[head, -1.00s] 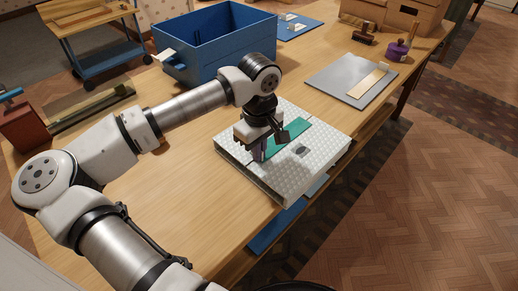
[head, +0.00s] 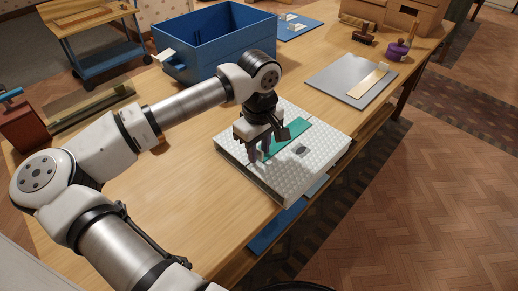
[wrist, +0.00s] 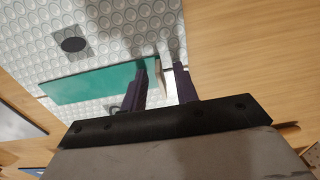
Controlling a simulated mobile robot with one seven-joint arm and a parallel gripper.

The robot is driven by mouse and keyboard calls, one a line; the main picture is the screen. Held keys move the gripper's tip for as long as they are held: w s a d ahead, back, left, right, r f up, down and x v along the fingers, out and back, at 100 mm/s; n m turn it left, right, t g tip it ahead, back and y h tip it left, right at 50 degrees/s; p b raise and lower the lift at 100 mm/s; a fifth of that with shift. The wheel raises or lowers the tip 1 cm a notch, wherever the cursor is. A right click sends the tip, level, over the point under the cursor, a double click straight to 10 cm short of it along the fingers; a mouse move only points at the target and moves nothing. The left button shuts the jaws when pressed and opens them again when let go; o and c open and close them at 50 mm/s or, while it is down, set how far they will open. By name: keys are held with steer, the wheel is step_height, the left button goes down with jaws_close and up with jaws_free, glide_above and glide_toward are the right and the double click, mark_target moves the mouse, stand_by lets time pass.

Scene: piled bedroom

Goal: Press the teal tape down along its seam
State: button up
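The teal tape (head: 292,137) is a flat strip on the white, round-studded slab (head: 318,170), which lies on the wooden table. In the wrist view the tape (wrist: 95,84) runs along a thin dark seam line, and its right end is close to my left finger. My gripper (head: 259,157) is over the slab near the tape's near end, pointing down. Whether the fingertips touch the slab or the tape I cannot tell.
A blue crate (head: 217,60) stands behind the slab. A grey plate (head: 340,78) with a pale strip lies to the right, near a purple-topped object (head: 396,50). Bare table (head: 170,200) is free left of the slab. A dark round patch (wrist: 73,45) marks the slab.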

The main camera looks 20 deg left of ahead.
step_height(320, 180, up, 13)
steer(key=b, duration=0.1)
steer(key=shift+r, duration=0.15)
stand_by(0.4)
